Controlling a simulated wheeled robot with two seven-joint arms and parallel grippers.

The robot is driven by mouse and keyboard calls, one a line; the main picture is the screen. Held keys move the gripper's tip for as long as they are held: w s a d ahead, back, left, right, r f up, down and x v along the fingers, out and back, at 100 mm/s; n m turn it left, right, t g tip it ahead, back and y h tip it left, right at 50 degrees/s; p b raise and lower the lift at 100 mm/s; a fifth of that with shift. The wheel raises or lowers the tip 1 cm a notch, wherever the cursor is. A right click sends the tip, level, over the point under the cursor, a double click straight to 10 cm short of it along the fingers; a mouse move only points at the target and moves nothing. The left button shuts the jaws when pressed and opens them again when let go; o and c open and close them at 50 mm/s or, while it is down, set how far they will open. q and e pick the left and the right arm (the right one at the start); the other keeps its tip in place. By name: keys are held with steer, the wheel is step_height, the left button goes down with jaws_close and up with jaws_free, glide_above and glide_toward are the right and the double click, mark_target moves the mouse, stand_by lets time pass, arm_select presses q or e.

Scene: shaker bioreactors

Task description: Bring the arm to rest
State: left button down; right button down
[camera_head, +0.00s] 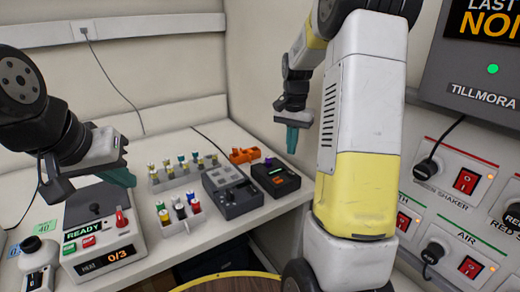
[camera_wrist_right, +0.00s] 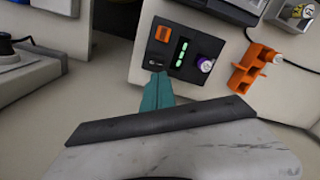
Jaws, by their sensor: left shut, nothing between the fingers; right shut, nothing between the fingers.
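My left gripper (camera_head: 120,177) comes in from the left in the head view. Its teal fingers are shut and empty, above the white device with the READY display (camera_head: 105,245). My right gripper (camera_head: 291,140) hangs at the centre of the head view, fingers pointing down, shut and empty. It is above the right end of the bench, near the black box with green lights (camera_head: 275,178). In the right wrist view the shut teal fingers (camera_wrist_right: 157,85) appear in front of that black box (camera_wrist_right: 180,50). My right arm's white and yellow link covers part of the wall behind it.
Racks of capped vials (camera_head: 183,172) and (camera_head: 180,215) stand mid-bench. A grey device (camera_head: 232,190) and an orange holder (camera_head: 244,155) stand to their right; the holder also shows in the wrist view (camera_wrist_right: 256,66). A wall panel with red switches (camera_head: 466,181) is at right.

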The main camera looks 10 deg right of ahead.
steer(key=s+a+r+n+t+y, duration=0.1)
steer(key=s+a+r+n+t, duration=0.2)
steer(key=s, duration=0.8)
steer(key=s+a+r+n+t+y, duration=0.1)
steer(key=s+a+r+n+t, duration=0.2)
steer(key=s+a+r+n, duration=0.2)
steer(key=s+a+r, duration=0.3)
steer(key=s+a, duration=0.1)
steer(key=s, duration=0.3)
steer(key=shift+a+r+n, duration=0.15)
steer(key=shift+a+n, duration=0.25)
